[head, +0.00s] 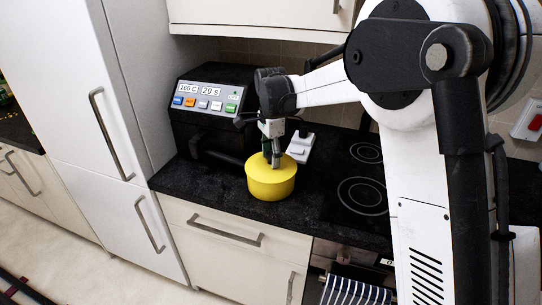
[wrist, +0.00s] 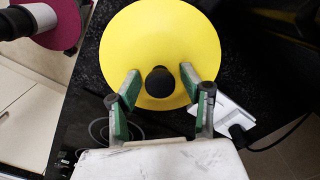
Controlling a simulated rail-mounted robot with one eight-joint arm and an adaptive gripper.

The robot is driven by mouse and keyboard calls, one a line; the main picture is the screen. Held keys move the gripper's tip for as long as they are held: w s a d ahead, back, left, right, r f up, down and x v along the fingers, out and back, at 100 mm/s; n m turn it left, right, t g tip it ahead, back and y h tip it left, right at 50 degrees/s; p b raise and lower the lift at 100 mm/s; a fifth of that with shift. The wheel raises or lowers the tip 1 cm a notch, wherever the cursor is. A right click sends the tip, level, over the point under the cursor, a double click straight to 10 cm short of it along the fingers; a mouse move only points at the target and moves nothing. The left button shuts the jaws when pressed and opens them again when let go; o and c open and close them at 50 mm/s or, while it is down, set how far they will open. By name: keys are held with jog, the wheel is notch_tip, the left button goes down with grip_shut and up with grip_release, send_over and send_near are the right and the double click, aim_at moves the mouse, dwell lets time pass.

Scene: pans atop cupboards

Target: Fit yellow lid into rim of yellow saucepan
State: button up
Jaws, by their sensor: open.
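The yellow saucepan (head: 270,188) stands on the black counter. The yellow lid (head: 285,170) covers its top and looks about level; whether it sits fully inside the rim cannot be told. In the wrist view the lid (wrist: 160,32) fills the upper middle as a round disc and hides the pan below. Its black knob (wrist: 160,82) stands near the fingertips. My gripper (head: 272,158) points down over the lid. In the wrist view my gripper (wrist: 162,75) is open, with one green-padded finger on each side of the knob and visible gaps to it.
A black appliance (head: 207,105) with a lit panel stands left of the pan. A small white device (head: 300,147) lies close behind it on the right. A hob (head: 362,195) is to the right. The counter's front edge is close to the pan.

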aim_at(271, 153)
notch_tip(271, 153, up, 12)
dwell(0.6)
jog(key=shift+d, duration=0.1)
jog(key=s+d+r+n+t, duration=0.2)
jog(key=s+d+n, duration=0.1)
jog(key=s+d, duration=0.4)
jog(key=s+d+r+n+t, duration=0.1)
jog(key=s+d+r+n, duration=0.2)
jog(key=s+d, duration=0.45)
jog(key=s+d+f+n+t, duration=0.1)
jog(key=s+d+f+n, duration=0.1)
jog(key=s, duration=0.4)
jog(key=s+d+f+n+t, duration=0.1)
jog(key=s+d+f+n, duration=0.1)
jog(key=s+f, duration=0.2)
jog(key=s+d+f+n+t, duration=0.2)
jog(key=s+f, duration=0.1)
jog(key=s, duration=0.7)
jog(key=shift+f+n+b, duration=0.2)
jog(key=shift+n+b, duration=0.2)
